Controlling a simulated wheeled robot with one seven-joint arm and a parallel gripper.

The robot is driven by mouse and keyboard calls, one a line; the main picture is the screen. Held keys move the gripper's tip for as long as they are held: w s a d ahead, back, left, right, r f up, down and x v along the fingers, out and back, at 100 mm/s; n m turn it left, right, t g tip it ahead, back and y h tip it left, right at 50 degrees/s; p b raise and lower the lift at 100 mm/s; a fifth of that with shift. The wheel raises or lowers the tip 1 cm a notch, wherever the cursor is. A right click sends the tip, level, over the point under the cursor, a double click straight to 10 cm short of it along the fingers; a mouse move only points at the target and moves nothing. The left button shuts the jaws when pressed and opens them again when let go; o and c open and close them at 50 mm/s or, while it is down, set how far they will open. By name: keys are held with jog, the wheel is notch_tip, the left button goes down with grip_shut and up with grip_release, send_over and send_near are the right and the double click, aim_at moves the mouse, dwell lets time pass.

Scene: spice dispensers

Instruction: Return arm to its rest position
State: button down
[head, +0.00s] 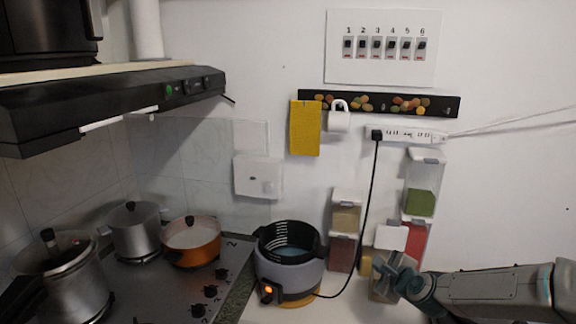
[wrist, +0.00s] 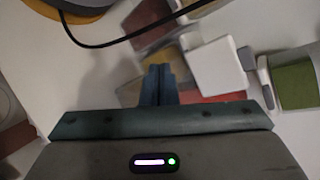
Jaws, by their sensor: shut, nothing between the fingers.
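My arm (head: 500,290) reaches in from the right in the head view. My gripper (head: 392,272) is at the spice dispensers by the wall, and its fingers are shut with nothing between them. The shut fingers also show in the wrist view (wrist: 159,82). A dispenser with green contents (head: 421,202) stands above one with red contents (head: 416,237). Another pair, a tan-filled one (head: 346,217) above a reddish-brown one (head: 342,252), stands to the left. A white-lidded dispenser (head: 391,238) is close behind my gripper and partly hidden by it. Whether the fingers touch it I cannot tell.
A grey cooker (head: 289,272) with a black basket stands left of the dispensers. Its black cable (head: 366,205) runs up to the power strip (head: 408,135). Pots, including an orange pot (head: 191,243), stand on the stove. The range hood (head: 110,100) juts out at upper left.

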jog(key=s+a+f+n+g, duration=0.55)
jog(key=s+a+n, duration=0.25)
jog(key=n, duration=0.3)
jog(key=s+a+r+n+g, duration=0.1)
jog(key=s+r+n, duration=0.3)
jog(key=s, duration=0.3)
jog(key=s+a+r+n+g+h, duration=0.1)
jog(key=s+r+n, duration=0.3)
jog(key=s, duration=0.3)
jog(key=s+a+r+n+g, duration=0.1)
jog(key=s+r+n, duration=0.3)
jog(key=s, duration=0.4)
jog(key=shift+a+r+n+h, duration=0.35)
jog(key=shift+a+r, duration=0.2)
jog(key=shift+r, duration=0.2)
jog(key=shift+g, duration=0.25)
jog(key=shift+d, duration=0.1)
